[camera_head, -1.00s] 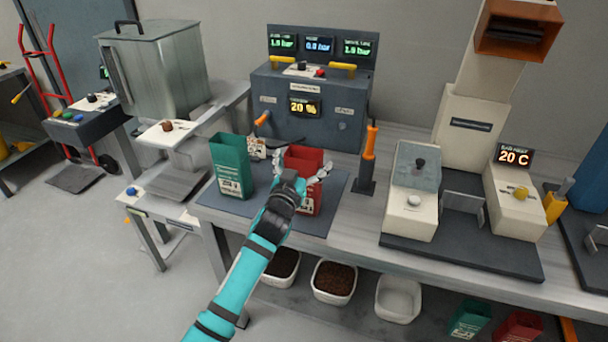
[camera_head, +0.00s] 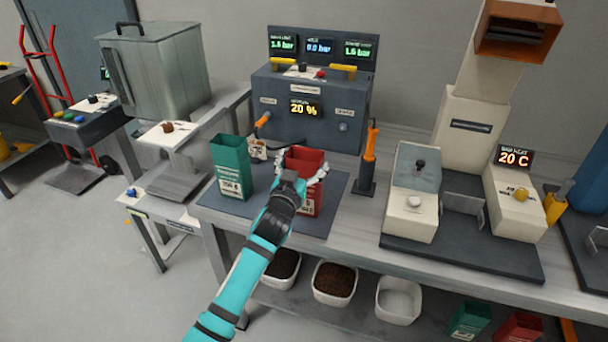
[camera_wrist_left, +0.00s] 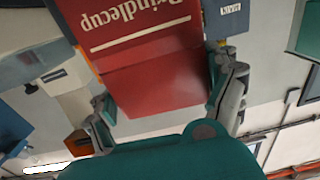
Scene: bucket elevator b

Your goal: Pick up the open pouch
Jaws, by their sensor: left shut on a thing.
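A red pouch (camera_head: 307,163), open at the top with a white label low on its front, stands upright on the dark mat (camera_head: 327,205). My left gripper (camera_head: 302,171) is at the pouch's front, its fingers shut on the two sides. In the left wrist view the red pouch (camera_wrist_left: 155,75), with upside-down "Brindlecup" lettering, sits between the fingers (camera_wrist_left: 163,95). My gripper and wrist hide part of its front in the head view. A green open pouch (camera_head: 231,165) stands to the left on the same mat, apart from my gripper. My right gripper is not in view.
A dark machine with displays (camera_head: 312,105) stands behind the pouches. An orange-handled tool (camera_head: 369,150) stands close to the right. White bins (camera_head: 333,283) are on the shelf below.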

